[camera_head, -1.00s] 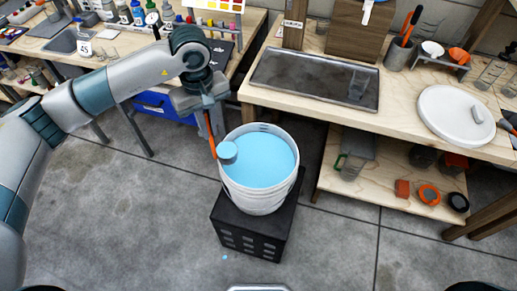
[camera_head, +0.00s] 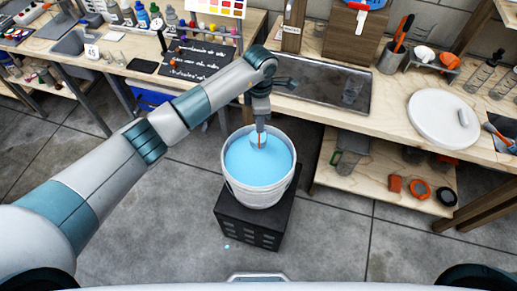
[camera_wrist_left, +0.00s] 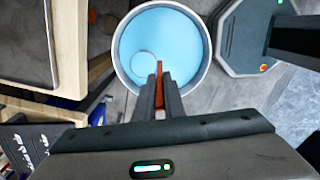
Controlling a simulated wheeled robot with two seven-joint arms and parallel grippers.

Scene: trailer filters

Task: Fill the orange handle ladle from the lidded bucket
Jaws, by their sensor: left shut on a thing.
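The white bucket (camera_head: 258,194) stands open and upright on a black crate, holding light blue paint (camera_head: 245,160). My left gripper (camera_head: 261,121) points down over the bucket's far part and is shut on the orange handle of the ladle (camera_head: 260,137). In the left wrist view, the orange handle (camera_wrist_left: 159,82) stands between the fingers, and the ladle's round cup (camera_wrist_left: 145,64) lies inside the bucket rim (camera_wrist_left: 207,50). The cup shows blue inside and sits at or near the paint surface; I cannot tell how deep. My right gripper is not in view.
A round white lid (camera_head: 430,122) with a handle lies on the wooden bench at right. A dark metal tray (camera_head: 318,88) is on the bench behind the bucket. A paint workbench stands at back left.

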